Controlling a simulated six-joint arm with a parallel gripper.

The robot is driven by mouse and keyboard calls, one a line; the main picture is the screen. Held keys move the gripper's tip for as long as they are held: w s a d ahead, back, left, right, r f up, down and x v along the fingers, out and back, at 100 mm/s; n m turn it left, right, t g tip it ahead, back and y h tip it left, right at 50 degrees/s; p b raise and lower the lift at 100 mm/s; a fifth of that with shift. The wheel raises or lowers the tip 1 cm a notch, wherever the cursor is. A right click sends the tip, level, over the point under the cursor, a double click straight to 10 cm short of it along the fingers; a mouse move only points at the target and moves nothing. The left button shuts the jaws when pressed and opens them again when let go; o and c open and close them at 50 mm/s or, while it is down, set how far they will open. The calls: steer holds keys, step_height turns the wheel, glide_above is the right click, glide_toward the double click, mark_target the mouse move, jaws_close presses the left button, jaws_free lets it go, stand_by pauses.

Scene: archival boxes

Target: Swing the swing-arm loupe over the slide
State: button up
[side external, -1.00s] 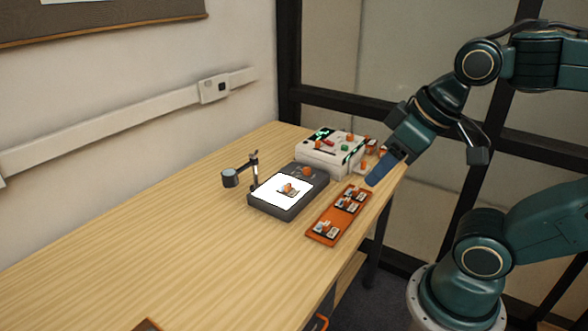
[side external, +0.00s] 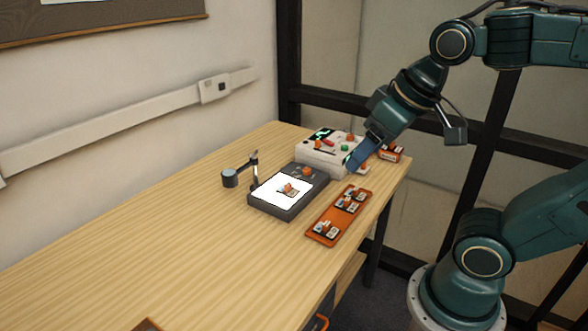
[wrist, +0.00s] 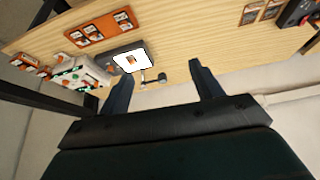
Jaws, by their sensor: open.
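The swing-arm loupe (side external: 230,178) hangs out to the left of the light box (side external: 285,209) on a short arm from an upright post (side external: 254,170). It is clear of the lit panel. The wrist view shows the loupe (wrist: 164,77) and the slide (wrist: 130,60) apart. My gripper (side external: 353,167) is beside the white device, right of the light box, above the table. In the wrist view its two fingers (wrist: 165,82) are spread with nothing held between them.
A white device (side external: 330,152) with knobs and a green display stands behind the light box. An orange tray (side external: 336,215) of slides lies to the right. A small orange box (side external: 390,153) sits at the back right.

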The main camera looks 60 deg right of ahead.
steer(key=w+d+r+m, duration=0.1)
steer(key=w+r+m, duration=0.15)
steer(key=w, duration=0.75)
steer(key=m+g+h, duration=0.2)
steer(key=m+h, duration=0.1)
steer(key=m, duration=0.3)
glide_above(229, 172)
steer(key=s+a, duration=0.4)
step_height(229, 172, down, 14)
steer(key=shift+w+d+f, duration=0.1)
steer(key=shift+d, duration=0.05)
steer(key=x, duration=1.3)
steer(key=shift+d+f, duration=0.1)
steer(key=shift+f, duration=0.2)
